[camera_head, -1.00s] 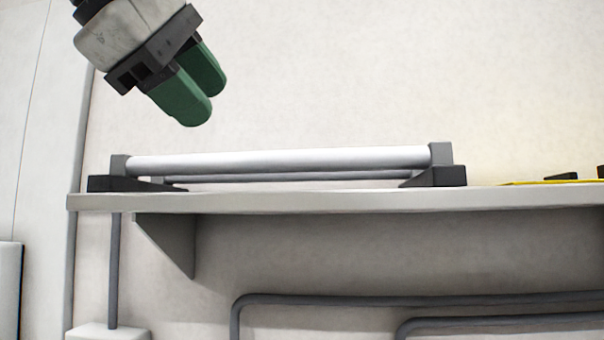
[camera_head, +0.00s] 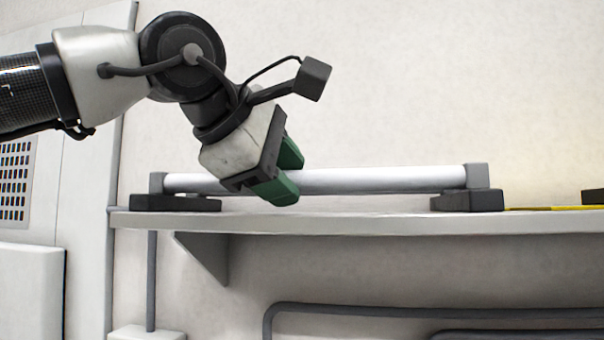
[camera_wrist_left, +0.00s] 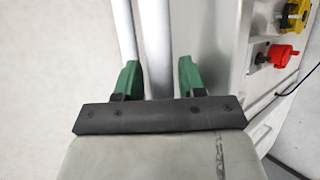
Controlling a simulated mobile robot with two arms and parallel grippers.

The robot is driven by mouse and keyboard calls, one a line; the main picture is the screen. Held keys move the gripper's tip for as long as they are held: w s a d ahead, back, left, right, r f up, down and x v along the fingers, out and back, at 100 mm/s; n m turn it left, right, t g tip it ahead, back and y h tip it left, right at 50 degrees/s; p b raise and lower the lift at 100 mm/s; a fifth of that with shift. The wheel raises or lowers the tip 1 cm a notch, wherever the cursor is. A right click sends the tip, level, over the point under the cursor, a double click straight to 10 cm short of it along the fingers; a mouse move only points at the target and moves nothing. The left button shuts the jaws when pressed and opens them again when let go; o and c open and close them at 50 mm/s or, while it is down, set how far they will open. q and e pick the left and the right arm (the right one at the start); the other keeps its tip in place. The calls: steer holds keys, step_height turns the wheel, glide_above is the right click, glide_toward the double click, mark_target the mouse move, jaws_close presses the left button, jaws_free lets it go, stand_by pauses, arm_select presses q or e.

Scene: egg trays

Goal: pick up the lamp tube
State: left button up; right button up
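The lamp tube (camera_head: 385,180) is a long white tube lying level between two grey end holders on dark feet on a shelf. My left gripper (camera_head: 295,175) is tilted over its left half, with one green finger on the far side and one on the near side. In the left wrist view the tube (camera_wrist_left: 156,45) runs between the two fingers (camera_wrist_left: 158,76). The fingers stand apart, and they do not look clamped on it. The gripper hides part of the tube in the head view. My right gripper is not in view.
The holder feet (camera_head: 176,203) sit on the pale shelf (camera_head: 340,225). A thin pale bar (camera_wrist_left: 123,30) runs beside the tube in the wrist view. Red (camera_wrist_left: 283,54) and yellow (camera_wrist_left: 295,15) fittings are at right there. Grey pipes (camera_head: 420,310) run below the shelf.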

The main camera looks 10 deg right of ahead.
arm_select(q)
steer(key=c, duration=0.5)
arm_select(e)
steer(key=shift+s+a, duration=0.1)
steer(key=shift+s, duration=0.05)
arm_select(q)
steer(key=shift+r, duration=0.15)
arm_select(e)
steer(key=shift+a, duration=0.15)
arm_select(q)
steer(key=shift+r, duration=0.6)
step_height(320, 180, up, 3)
steer(key=shift+f, duration=0.1)
steer(key=s+r+b, duration=0.1)
steer(key=s+r, duration=0.5)
steer(key=s, duration=0.5)
steer(key=shift+s+r, duration=0.4)
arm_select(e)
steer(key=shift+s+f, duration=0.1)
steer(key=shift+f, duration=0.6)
